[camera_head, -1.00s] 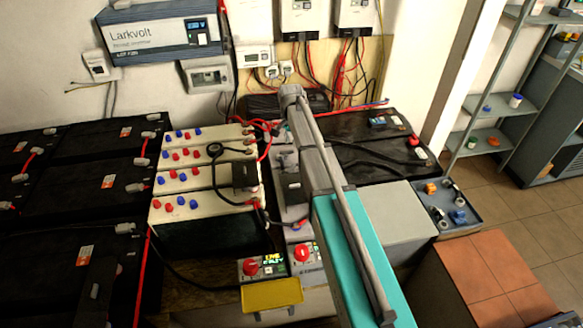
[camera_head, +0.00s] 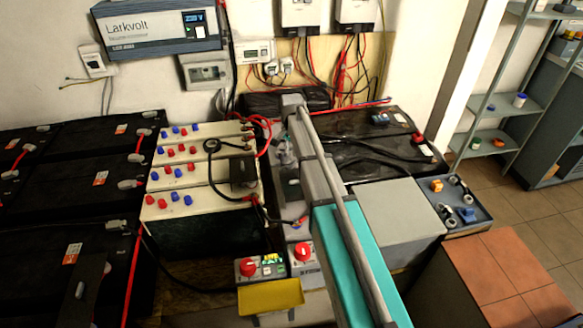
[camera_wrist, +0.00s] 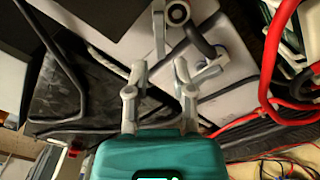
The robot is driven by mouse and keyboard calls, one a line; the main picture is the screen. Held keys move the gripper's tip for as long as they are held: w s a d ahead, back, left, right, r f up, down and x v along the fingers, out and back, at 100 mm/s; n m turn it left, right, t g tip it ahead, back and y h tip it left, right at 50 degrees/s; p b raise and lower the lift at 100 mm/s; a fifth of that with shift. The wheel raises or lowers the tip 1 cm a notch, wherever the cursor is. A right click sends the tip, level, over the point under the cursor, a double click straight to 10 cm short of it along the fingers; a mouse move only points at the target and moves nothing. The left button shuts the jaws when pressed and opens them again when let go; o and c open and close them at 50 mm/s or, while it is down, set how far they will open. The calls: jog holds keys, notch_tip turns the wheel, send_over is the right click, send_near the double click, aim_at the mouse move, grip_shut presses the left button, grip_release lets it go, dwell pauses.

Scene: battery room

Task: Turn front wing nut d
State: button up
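My gripper (camera_wrist: 160,65) shows in the wrist view with its two grey fingers apart and nothing held between them. I cannot make out a wing nut marked d. In the head view my gripper (camera_head: 287,152) is partly visible beside my arm, over the narrow grey battery (camera_head: 291,190). My arm hides much of that battery. A red and blue fitting (camera_head: 297,222) shows at its front end.
A cream-topped battery bank (camera_head: 200,205) with red and blue caps stands left. Black batteries (camera_head: 70,190) fill the far left; another (camera_head: 355,150) lies right. Red cables (camera_wrist: 280,60) and black cables cross near my gripper.

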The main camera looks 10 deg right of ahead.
aim_at(291, 164)
jog(key=shift+f+b, duration=2.9)
jog(key=shift+f, duration=0.3)
grip_shut()
